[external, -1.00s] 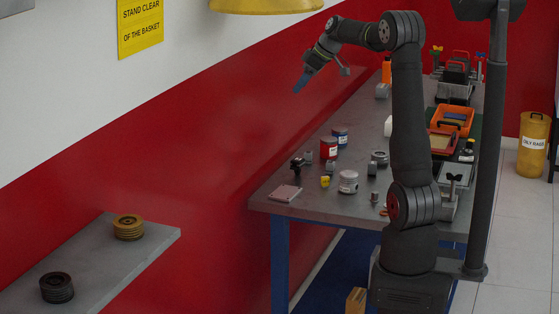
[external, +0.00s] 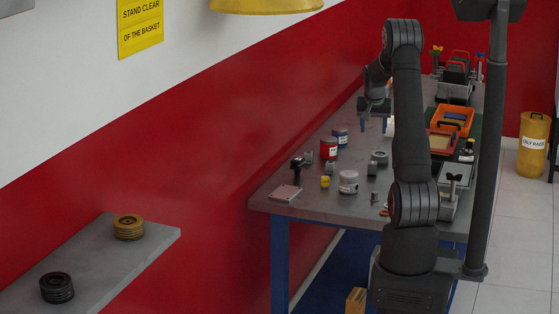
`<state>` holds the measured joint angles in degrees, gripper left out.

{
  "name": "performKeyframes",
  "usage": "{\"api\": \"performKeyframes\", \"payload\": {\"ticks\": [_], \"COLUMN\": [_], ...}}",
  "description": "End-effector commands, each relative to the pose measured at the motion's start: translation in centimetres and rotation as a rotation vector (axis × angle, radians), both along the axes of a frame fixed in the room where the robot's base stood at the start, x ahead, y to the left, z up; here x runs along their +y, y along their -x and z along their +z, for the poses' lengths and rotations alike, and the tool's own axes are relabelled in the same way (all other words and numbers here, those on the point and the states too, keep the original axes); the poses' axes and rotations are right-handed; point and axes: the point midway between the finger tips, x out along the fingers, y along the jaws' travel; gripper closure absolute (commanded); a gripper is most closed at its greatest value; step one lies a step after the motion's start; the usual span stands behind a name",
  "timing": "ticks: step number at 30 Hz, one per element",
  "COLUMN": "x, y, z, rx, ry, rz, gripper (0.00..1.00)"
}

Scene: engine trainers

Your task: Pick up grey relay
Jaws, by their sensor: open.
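Several small grey blocks lie on the workbench in the external view. One grey block (external: 330,168) is beside the red can, another grey block (external: 372,169) is right of the white can, and a third grey block (external: 308,156) is at the left. Which one is the grey relay I cannot tell at this size. My gripper (external: 375,124) points down over the far part of the bench, beyond the cans and blocks. It is open, and I see nothing between its fingers.
The workbench (external: 258,199) also bears a red can (external: 328,149), a blue can (external: 340,136), a white can (external: 348,182), a yellow block (external: 325,182) and a pink pad (external: 285,193). An orange crate (external: 453,119) stands at the right. A pole rises at the right.

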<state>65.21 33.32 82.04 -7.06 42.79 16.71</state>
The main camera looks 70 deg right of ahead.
Motion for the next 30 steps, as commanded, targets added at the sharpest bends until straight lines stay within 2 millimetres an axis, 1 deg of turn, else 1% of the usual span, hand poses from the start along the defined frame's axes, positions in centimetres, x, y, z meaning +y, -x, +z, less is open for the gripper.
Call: {"api": "performKeyframes", "payload": {"ticks": [4,15,18,26,30], "x": [-0.7,-3.4,-3.9,-4.6,-5.0], "y": [-0.1,-0.7,-0.8,-0.9,-0.9], "z": [-2.0,-8.8,-10.1,-11.7,-13.7], "rx": [0.001,0.000,0.001,-0.001,0.001], "ry": [-0.003,-0.003,-0.004,-0.002,-0.004], "rz": [-0.004,-0.003,-0.003,-0.003,-0.003], "gripper": [0.45,0.45,0.45,0.45,0.45]}}
